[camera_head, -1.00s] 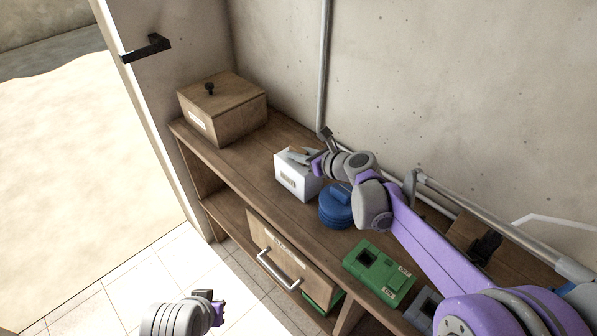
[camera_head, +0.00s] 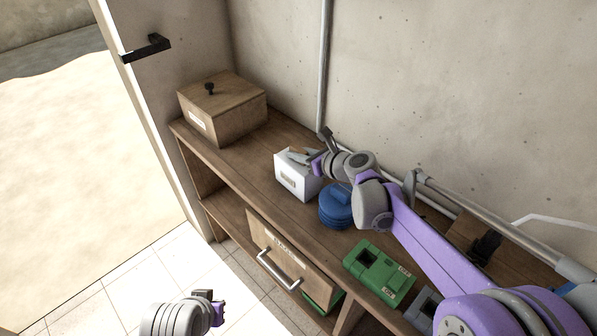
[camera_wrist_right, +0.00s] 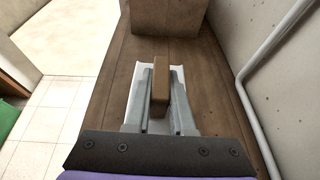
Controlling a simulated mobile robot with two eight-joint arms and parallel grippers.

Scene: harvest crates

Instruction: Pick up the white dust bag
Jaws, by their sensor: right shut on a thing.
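The white dust bag (camera_head: 289,181), a white box-shaped thing with a small grey label, stands on the wooden shelf top. My right gripper (camera_head: 301,157) is over its top. In the right wrist view, the gripper (camera_wrist_right: 161,88) is shut on a brown upright tab (camera_wrist_right: 160,94) at the top of the bag. White edges of the bag (camera_wrist_right: 136,82) show around the fingers, which hide much of its top. The bag appears to rest on the shelf; I cannot see a gap under it. Part of my left arm (camera_head: 182,318) shows at the bottom; its jaw state is unclear.
A blue round canister (camera_head: 336,208) stands close to the right of the bag. A lidded wooden box (camera_head: 232,117) is at the far left end. A green box (camera_head: 378,273) lies nearer. A grey pipe (camera_head: 323,65) runs up the wall behind. Bare shelf lies left of the bag.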

